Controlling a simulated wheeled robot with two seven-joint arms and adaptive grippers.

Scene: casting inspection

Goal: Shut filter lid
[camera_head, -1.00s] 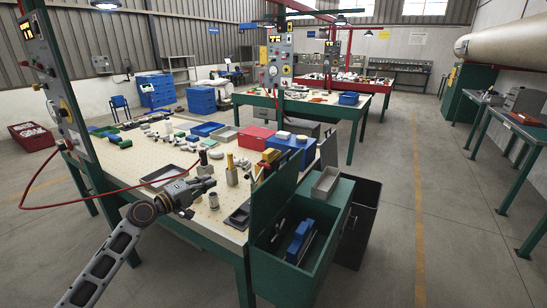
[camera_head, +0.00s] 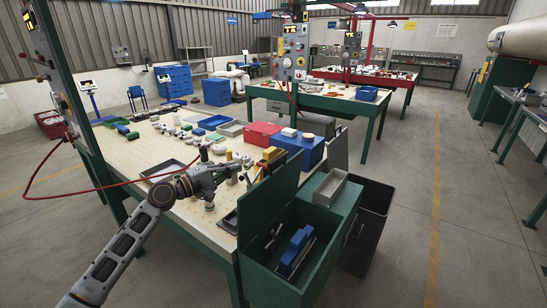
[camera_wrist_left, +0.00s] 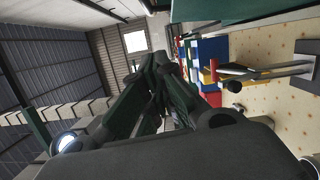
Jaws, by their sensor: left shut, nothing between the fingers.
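The green box (camera_head: 318,267) stands at the right end of the workbench, its top open. Its green lid (camera_head: 266,205) stands raised along the box's left side. A blue tool (camera_head: 296,250) lies inside the box. My left gripper (camera_head: 230,168) is over the workbench, to the left of the lid and apart from it, shut and empty. Its dark fingers show in the left wrist view (camera_wrist_left: 168,75). A green panel (camera_wrist_left: 245,30) at that view's upper right may be the lid; I cannot tell. My right gripper is out of sight.
The workbench (camera_head: 125,155) carries several castings, a dark tray (camera_head: 163,171), a red box (camera_head: 262,134) and a blue box (camera_head: 297,150) behind the lid. A grey tray (camera_head: 330,187) sits behind the open box. A dark bin (camera_head: 368,228) stands to its right.

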